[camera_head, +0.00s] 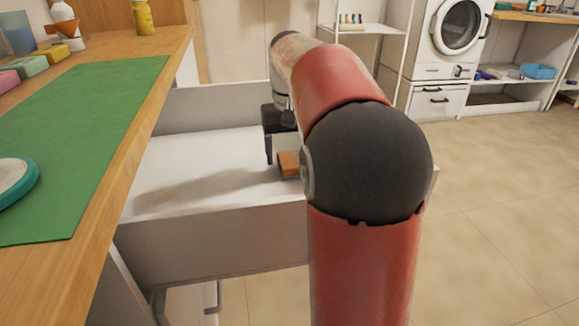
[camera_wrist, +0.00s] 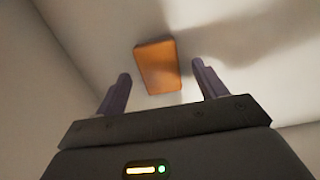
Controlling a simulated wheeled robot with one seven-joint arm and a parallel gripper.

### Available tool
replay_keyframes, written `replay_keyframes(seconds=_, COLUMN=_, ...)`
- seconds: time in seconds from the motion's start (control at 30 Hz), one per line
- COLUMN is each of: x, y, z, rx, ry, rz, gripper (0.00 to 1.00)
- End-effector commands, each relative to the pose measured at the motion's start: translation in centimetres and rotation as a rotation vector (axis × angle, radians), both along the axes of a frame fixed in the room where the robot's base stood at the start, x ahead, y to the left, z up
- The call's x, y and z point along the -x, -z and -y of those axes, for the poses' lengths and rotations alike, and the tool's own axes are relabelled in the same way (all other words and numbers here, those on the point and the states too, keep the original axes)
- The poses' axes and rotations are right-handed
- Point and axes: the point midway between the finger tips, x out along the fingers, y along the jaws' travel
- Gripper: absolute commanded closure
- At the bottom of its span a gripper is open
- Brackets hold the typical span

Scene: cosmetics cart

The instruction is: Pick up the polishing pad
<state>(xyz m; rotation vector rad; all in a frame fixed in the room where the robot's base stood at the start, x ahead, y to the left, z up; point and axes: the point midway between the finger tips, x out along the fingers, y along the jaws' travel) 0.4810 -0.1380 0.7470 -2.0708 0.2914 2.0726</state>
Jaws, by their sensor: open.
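An orange-brown block, likely the polishing pad (camera_head: 289,163), lies on the floor of an open white drawer (camera_head: 215,232). My arm hides part of it in the head view. In the wrist view the pad (camera_wrist: 157,67) lies a little beyond my fingertips, between the lines of the two fingers. My gripper (camera_wrist: 160,82) is open and empty, with a finger to each side and no visible contact with the pad. In the head view my gripper (camera_head: 270,145) is down inside the drawer, beside the pad.
The drawer's walls surround the pad and my gripper. A wooden counter (camera_head: 120,140) with a green mat (camera_head: 85,120) stands at the left, above the drawer. Sponges (camera_head: 52,54) and a yellow bottle (camera_head: 143,17) are on it. A white shelf (camera_head: 362,29) and washing machine (camera_head: 460,25) stand behind.

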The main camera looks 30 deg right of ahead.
Motion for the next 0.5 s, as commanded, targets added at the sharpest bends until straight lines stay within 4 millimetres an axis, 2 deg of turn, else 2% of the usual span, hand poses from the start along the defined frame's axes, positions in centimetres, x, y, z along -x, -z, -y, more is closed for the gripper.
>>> replay_keyframes(seconds=0.03, x=0.0, y=0.9, z=0.0, rx=0.0, ry=0.0, rz=-0.001, gripper=0.29)
replay_keyframes(seconds=0.13, x=0.0, y=1.7, z=0.0, rx=0.0, ry=0.0, rz=-0.001, gripper=0.29)
replay_keyframes(seconds=0.4, x=0.0, y=2.0, z=0.0, rx=0.0, ry=0.0, rz=0.001, gripper=0.29)
replay_keyframes(seconds=0.5, x=0.0, y=1.9, z=0.0, rx=0.0, ry=0.0, rz=0.001, gripper=0.42)
